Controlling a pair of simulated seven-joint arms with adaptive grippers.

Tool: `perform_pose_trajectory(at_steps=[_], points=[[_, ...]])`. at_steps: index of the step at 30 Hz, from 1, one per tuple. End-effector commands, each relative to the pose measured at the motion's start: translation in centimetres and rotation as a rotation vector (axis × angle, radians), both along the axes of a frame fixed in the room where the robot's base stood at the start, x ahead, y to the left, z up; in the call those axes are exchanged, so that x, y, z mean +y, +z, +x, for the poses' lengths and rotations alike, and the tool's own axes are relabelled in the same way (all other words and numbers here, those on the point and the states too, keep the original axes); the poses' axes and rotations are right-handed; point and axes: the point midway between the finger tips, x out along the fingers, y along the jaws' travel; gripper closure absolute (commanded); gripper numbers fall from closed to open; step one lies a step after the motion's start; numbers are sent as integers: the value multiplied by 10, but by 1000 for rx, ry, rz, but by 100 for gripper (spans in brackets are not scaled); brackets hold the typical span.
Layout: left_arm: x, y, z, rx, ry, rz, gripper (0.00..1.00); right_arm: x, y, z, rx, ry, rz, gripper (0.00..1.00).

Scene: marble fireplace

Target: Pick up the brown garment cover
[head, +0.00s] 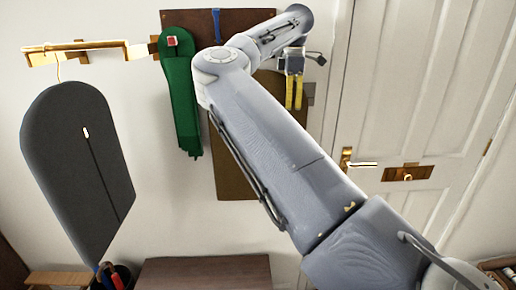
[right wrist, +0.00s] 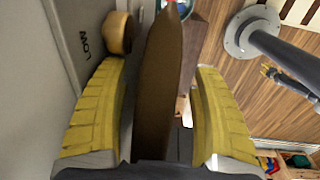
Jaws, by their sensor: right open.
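The brown garment cover (head: 236,182) hangs against the wall in the middle of the head view, its upper part largely hidden behind my right arm. In the right wrist view the brown cover (right wrist: 160,110) shows nearly edge-on, running between the two yellow fingers. My right gripper (head: 294,104) points down at the cover's right edge. In the right wrist view this gripper (right wrist: 160,72) is open, with one finger on each side of the cover and visible gaps at both sides. My left gripper is not in view.
A dark grey garment cover (head: 77,165) hangs from a brass rail (head: 75,48) at left. A green scarf (head: 182,100) hangs beside the brown cover. A white door (head: 425,90) with a brass handle stands at right. A round wooden knob (right wrist: 117,33) is close to the left finger.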

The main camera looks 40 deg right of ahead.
Motion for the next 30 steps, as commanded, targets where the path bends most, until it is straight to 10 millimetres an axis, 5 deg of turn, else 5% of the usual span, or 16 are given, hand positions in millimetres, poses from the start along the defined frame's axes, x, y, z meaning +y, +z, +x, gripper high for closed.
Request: perform_pose_trajectory(at_steps=[4,21,30], points=[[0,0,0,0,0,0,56,0,0,0,0,0,0,34],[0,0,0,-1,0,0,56,0,0,0,0,0,0,100],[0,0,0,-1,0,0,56,0,1,0,0,0,0,100]])
